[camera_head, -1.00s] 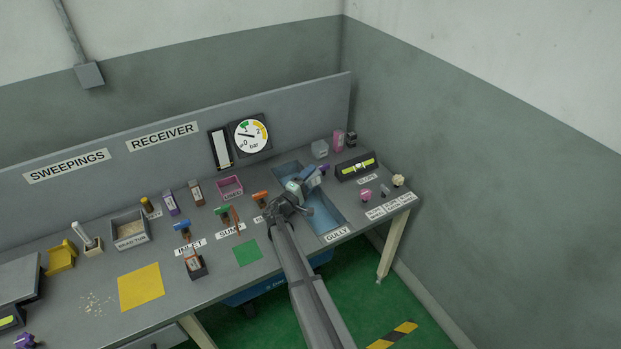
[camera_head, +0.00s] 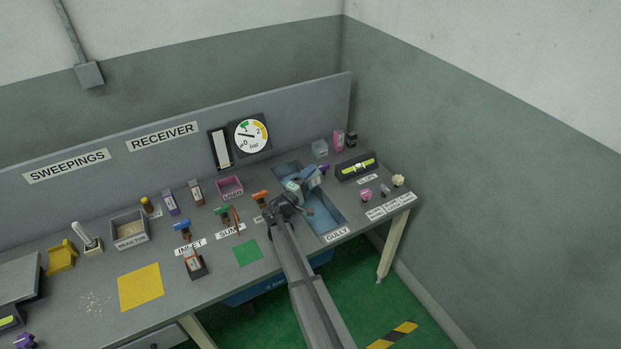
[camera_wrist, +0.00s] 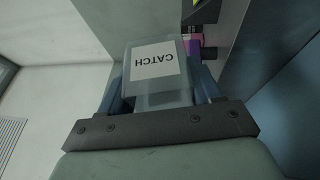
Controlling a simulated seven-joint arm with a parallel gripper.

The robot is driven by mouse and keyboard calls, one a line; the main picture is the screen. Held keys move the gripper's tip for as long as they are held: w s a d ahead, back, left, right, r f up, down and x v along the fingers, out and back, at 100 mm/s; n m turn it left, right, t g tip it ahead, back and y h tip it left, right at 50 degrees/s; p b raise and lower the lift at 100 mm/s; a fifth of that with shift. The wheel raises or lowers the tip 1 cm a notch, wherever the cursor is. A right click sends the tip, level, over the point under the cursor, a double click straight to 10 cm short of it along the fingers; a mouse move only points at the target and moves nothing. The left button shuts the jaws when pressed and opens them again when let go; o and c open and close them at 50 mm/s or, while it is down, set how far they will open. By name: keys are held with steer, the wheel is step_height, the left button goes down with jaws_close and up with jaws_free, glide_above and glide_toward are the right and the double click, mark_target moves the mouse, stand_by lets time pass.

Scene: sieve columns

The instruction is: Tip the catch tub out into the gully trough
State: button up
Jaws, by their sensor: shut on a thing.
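The catch tub (camera_wrist: 157,52) is a small translucent grey tub with a white CATCH label, seen upside down in the wrist view. My gripper (camera_wrist: 155,92) is shut on it, with a blue finger on each side. In the head view my gripper (camera_head: 302,186) is over the gully trough (camera_head: 325,217), a blue recessed basin in the bench with a GULLY label at its front. The tub is mostly hidden there by my gripper, and its exact tilt and contents cannot be told.
A level vial in a dark holder (camera_head: 357,167) is right of the trough. A pink knob (camera_head: 366,194) and a cream knob (camera_head: 398,181) stand at the right end. An orange-handled valve (camera_head: 259,197) and a pink open box (camera_head: 230,187) are to the left. The gauge (camera_head: 251,135) is behind.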

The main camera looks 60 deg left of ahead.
stand_by(0.6)
steer(key=shift+m+g+h, duration=0.8)
steer(key=shift+h, duration=0.1)
steer(key=r, duration=0.1)
steer(key=w+r, duration=0.2)
steer(key=r, duration=0.1)
steer(key=shift+d+r, duration=0.1)
steer(key=shift+d, duration=0.05)
steer(key=shift+g, duration=0.9)
steer(key=f, duration=0.4)
steer(key=shift+s+f, duration=0.3)
steer(key=shift+s, duration=0.1)
steer(key=shift+f+g, duration=0.1)
steer(key=shift+g, duration=0.3)
